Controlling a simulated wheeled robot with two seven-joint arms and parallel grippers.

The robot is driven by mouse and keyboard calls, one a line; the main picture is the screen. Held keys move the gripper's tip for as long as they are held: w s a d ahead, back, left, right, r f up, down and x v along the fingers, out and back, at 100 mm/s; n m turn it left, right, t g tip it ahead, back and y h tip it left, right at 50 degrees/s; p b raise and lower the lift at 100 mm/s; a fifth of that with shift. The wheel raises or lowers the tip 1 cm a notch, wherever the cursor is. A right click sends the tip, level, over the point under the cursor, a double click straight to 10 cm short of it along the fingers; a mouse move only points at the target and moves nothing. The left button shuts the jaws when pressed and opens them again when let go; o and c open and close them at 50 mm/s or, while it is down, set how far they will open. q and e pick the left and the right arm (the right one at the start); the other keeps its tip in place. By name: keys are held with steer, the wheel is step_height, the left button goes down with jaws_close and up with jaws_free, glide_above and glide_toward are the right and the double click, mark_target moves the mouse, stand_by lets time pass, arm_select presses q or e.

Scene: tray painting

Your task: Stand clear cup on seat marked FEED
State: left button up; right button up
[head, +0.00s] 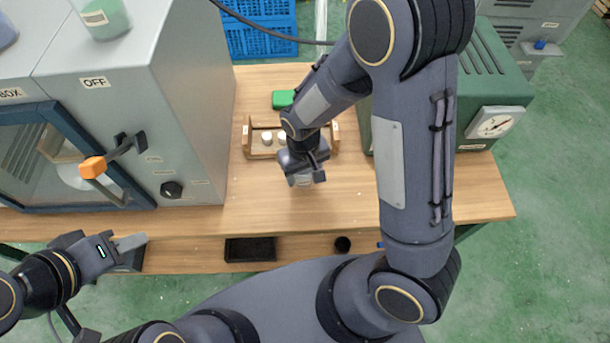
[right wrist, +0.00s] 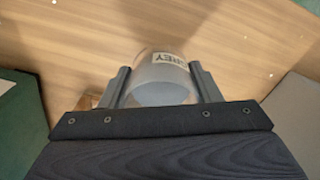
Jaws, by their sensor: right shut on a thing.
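My right gripper (head: 305,178) is shut on a clear cup (right wrist: 160,80), with one finger on each side of it. The cup has grey in it and a white label that seems to read GREY, seen turned over in the right wrist view. In the head view only a little of the cup (head: 302,182) shows below the fingers, over the bare middle of the table. I cannot make out a seat marked FEED in either view. My left gripper (head: 140,250) is at the lower left, off the table's front edge; its finger opening is unclear.
A grey cabinet (head: 200,60) with an OFF label, an orange-tipped lever (head: 95,166) and a knob stands left. Cups, one with green (head: 102,18), stand on top. A wooden rack (head: 262,152) and green block (head: 283,99) lie behind my right gripper. A green gauge machine (head: 490,85) stands right.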

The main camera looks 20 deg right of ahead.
mark_target(305, 179)
steer(key=shift+w+d+f, duration=0.15)
steer(key=shift+d+f, duration=0.1)
steer(key=shift+f, duration=0.05)
step_height(305, 179, down, 3)
steer(key=shift+f, duration=0.15)
steer(key=shift+f, duration=0.1)
steer(key=o, duration=1.1)
steer(key=shift+c, duration=0.2)
